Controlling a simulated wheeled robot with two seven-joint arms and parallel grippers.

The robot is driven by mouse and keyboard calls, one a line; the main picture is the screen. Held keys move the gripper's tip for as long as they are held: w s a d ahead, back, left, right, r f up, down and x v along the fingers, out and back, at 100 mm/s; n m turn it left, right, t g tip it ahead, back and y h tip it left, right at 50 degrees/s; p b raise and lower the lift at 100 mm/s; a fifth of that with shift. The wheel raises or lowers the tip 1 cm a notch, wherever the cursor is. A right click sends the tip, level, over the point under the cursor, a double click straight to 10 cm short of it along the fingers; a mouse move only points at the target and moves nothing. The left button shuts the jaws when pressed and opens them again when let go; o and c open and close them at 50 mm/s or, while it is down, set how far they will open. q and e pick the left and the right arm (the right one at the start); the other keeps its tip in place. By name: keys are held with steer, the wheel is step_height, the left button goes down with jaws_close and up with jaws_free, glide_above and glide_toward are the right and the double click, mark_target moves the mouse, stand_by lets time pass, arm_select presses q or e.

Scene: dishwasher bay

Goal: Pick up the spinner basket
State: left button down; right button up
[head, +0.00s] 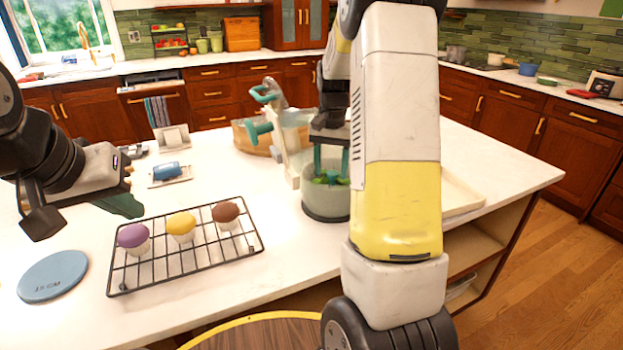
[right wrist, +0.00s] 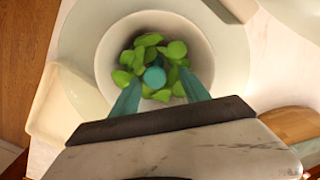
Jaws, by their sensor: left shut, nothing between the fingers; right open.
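The spinner basket (right wrist: 108,62) is a pale round basket with green leaves in it and a teal knob (right wrist: 154,77) at its centre. It sits inside a grey-green bowl (head: 325,205) on the island counter, mostly hidden by the bowl wall in the head view. My right gripper (right wrist: 160,95) is open and points down over the basket, with one teal finger on each side of the knob. I cannot tell whether the fingers touch the basket. My left gripper (head: 128,205) is shut and empty, above the counter's left side.
A wire rack (head: 185,262) with three cupcakes and a blue disc (head: 52,276) lie at the front left. A white device with teal handles (head: 285,150) and a wooden bowl (head: 243,135) stand behind the spinner bowl. A pale tray (head: 462,192) is to its right.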

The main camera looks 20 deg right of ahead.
steer(key=f, duration=0.6)
steer(key=shift+s+d+f, duration=0.1)
steer(key=shift+s+f, duration=0.1)
steer(key=shift+s, duration=0.2)
steer(key=shift+c, duration=0.2)
jaws_close()
